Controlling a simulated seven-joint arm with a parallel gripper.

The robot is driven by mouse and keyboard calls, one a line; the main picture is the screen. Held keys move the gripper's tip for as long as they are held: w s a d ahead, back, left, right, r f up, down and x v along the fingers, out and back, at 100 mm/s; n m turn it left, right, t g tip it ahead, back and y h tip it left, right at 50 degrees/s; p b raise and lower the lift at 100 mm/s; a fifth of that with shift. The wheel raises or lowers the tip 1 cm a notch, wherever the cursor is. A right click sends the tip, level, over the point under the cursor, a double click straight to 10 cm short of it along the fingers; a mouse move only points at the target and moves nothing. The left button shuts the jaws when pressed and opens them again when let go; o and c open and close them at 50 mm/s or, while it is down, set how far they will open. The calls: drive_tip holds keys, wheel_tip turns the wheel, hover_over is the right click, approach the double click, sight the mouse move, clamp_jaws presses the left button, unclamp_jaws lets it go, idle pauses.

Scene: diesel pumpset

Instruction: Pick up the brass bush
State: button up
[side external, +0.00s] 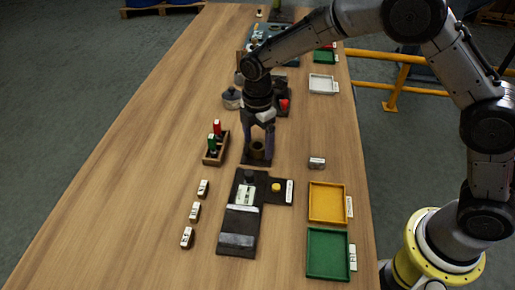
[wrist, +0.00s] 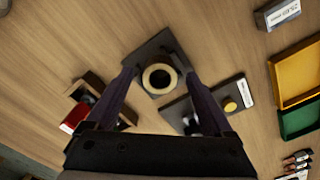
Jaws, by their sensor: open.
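The brass bush (side external: 257,149) is a short, dull gold ring with a dark bore. It stands upright on a small dark plate (side external: 258,162) on the table. In the wrist view the bush (wrist: 160,79) lies just beyond the gap between the fingers, with the dark plate (wrist: 155,47) under it. My gripper (side external: 258,140) points down at the bush from above. In the wrist view my gripper (wrist: 156,77) is open, with one finger to each side of the bush and nothing held. Whether either finger touches the bush cannot be told.
A wooden holder (side external: 216,148) with red and green pieces stands left of the bush. A dark fixture (side external: 242,215) with a yellow button is nearer the camera. Yellow (side external: 327,203) and green (side external: 328,254) trays lie at right.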

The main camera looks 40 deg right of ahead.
drive_tip(key=shift+c, duration=0.3)
clamp_jaws()
idle(0.4)
